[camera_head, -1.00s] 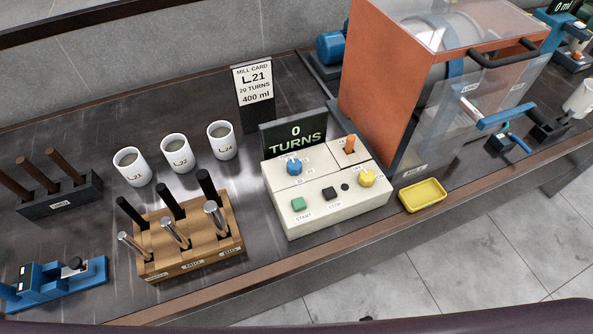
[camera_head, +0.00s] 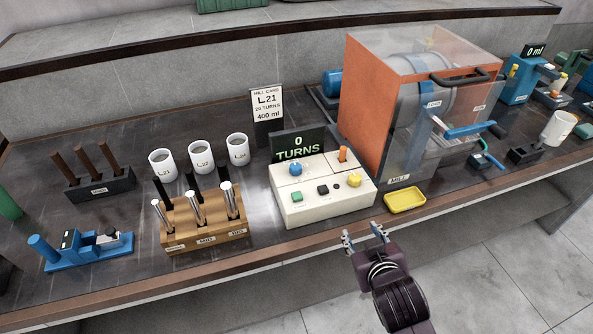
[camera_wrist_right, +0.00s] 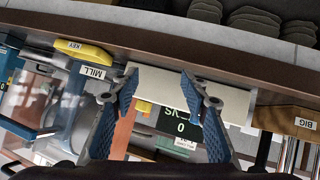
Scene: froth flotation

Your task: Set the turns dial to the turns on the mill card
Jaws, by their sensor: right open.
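The mill card (camera_head: 267,105) stands upright at the back of the bench and reads L21, 20 TURNS, 400 ml. The white control box (camera_head: 322,204) has a display (camera_head: 297,146) reading 0 TURNS. On its top are a blue dial (camera_head: 295,169), a yellow knob (camera_head: 354,180), an orange lever (camera_head: 343,155), a green START button (camera_head: 297,196) and a black STOP button (camera_head: 322,189). My right gripper (camera_head: 362,236) is open and empty, in front of the bench edge below the box. In the right wrist view the box (camera_wrist_right: 200,92) shows beyond the open fingers (camera_wrist_right: 158,88). My left gripper is out of view.
A yellow tray (camera_head: 405,201) lies right of the box by the front edge. The orange mill (camera_head: 378,110) stands behind it. A wooden rack (camera_head: 206,233) with metal-ended tools and several white cups (camera_head: 200,154) are left of the box.

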